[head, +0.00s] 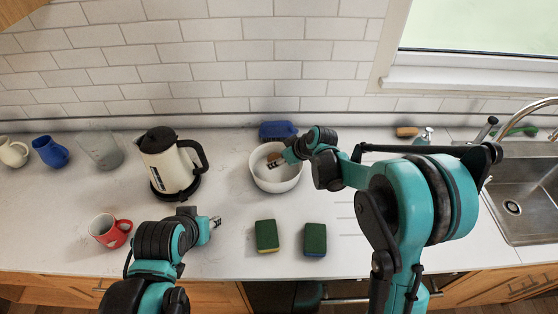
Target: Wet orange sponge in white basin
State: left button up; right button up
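The white basin (290,185) stands on the counter near the middle, below the tiled wall. My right gripper (273,163) reaches into it from the right. A small orange-brown patch (273,155) shows inside the basin at the fingertips; it looks like the orange sponge, mostly hidden. I cannot tell whether the fingers are closed on it. No water is clearly visible in the basin. My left gripper (216,222) is over the counter, left of the green-topped sponges and right of the red mug. Its fingers are too small to tell whether they are open.
Two green-topped sponges (266,235) (315,238) lie in front of the basin. A kettle (172,162), red mug (110,230), glass jug (100,150), blue pitcher (50,151) and cream pitcher (13,152) stand left. A blue object (277,131) lies behind the basin. The sink (525,195) is right.

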jog(key=shift+r+p, duration=1.35)
jog(key=shift+r, duration=0.85)
jog(key=shift+f, duration=0.15)
